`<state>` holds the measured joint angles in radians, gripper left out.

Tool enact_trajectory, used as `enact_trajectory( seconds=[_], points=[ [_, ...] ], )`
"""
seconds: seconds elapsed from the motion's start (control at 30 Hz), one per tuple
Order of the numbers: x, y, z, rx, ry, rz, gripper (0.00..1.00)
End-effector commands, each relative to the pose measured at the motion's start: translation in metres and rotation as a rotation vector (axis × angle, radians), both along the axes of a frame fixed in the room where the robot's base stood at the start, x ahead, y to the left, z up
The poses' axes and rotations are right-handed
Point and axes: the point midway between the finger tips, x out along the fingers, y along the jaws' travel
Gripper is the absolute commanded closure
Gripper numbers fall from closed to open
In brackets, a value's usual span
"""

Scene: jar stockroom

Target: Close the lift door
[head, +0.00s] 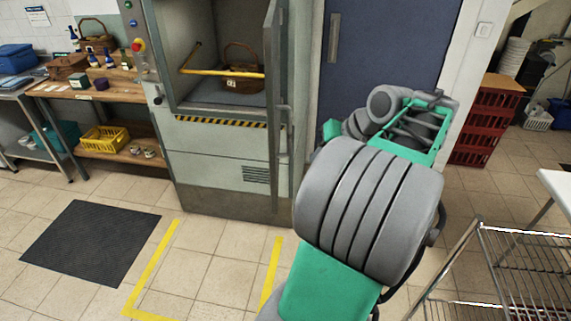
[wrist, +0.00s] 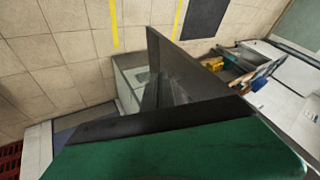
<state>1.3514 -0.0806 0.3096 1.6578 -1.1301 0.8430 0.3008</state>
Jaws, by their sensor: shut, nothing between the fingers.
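The lift (head: 215,175) is a grey-green cabinet left of centre in the head view. Its door (head: 273,80) stands open on the right side of the opening, seen nearly edge-on, with a vertical handle (head: 284,130). Inside are a wicker basket (head: 243,76) with a white tag and a yellow bar across the opening. My gripper (wrist: 165,90) is shut and empty in the wrist view; in the head view my arm largely hides it, right of the door. I cannot tell whether it touches the door.
A blue door (head: 385,45) is behind my arm. A wooden bench (head: 100,90) with bottles and baskets stands left. Red crates (head: 487,120) and a wire rack (head: 515,265) are right. A dark mat (head: 90,240) and yellow floor lines (head: 150,270) lie before the lift on open floor.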

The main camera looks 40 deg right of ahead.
Motion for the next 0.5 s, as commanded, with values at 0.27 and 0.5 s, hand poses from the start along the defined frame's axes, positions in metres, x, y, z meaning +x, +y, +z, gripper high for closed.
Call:
enact_trajectory(
  seconds=[0.27,0.5],
  points=[
    [0.028,0.006,-0.038,0.004,0.001,0.003,1.0],
    [0.059,0.011,-0.079,0.003,0.002,0.003,1.0]
  ],
)
